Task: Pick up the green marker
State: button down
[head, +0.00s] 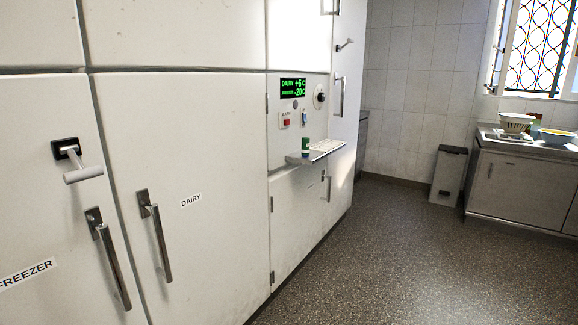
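No green marker can be made out for certain. A small upright green object with a pale band (306,147) stands at the left end of a little white shelf (328,148) on the wall of cabinets; it is too small to tell what it is. My gripper is not in view.
White freezer and dairy doors (195,170) with metal handles fill the left side. A grey bin (449,175) stands by the tiled back wall. The speckled floor (390,250) is clear.

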aim_at(305, 140)
jog(key=i+l, duration=0.15)
jog(key=l, duration=0.2)
jog(key=i+l+u, duration=0.1)
jog(key=i+l, duration=0.25)
jog(key=l, duration=0.3)
jog(key=i+l+u, duration=0.1)
jog(key=l, duration=0.25)
jog(key=i+l, duration=0.25)
jog(key=l+u, duration=0.05)
jog(key=l, duration=0.05)
